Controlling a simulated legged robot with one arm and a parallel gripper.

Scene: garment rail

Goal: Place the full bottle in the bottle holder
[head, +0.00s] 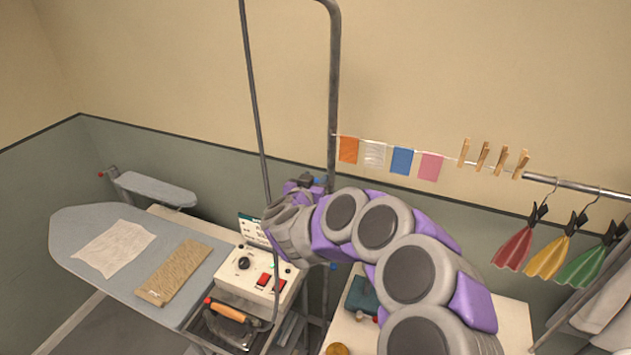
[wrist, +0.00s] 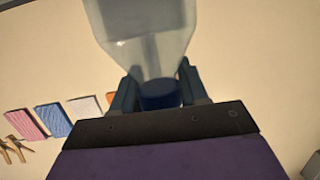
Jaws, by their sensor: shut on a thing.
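My gripper (wrist: 158,92) is shut on the neck end of a clear, translucent bottle (wrist: 145,35) in the wrist view. Its blue cap (wrist: 158,95) sits between the two fingers. The bottle's body extends beyond the top edge of that view. In the head view my gripper (head: 304,183) is beside the grey upright pole, above the control box, and is partly hidden by my arm. I cannot make out the bottle in the head view. I cannot identify the bottle holder in either view.
A control box (head: 258,275) with red switches stands below my gripper. A grey pole (head: 333,100) and a hanging cable (head: 255,95) are close by. An ironing board (head: 85,225) is at left. Coloured cloths (head: 512,248) hang from the rail at right.

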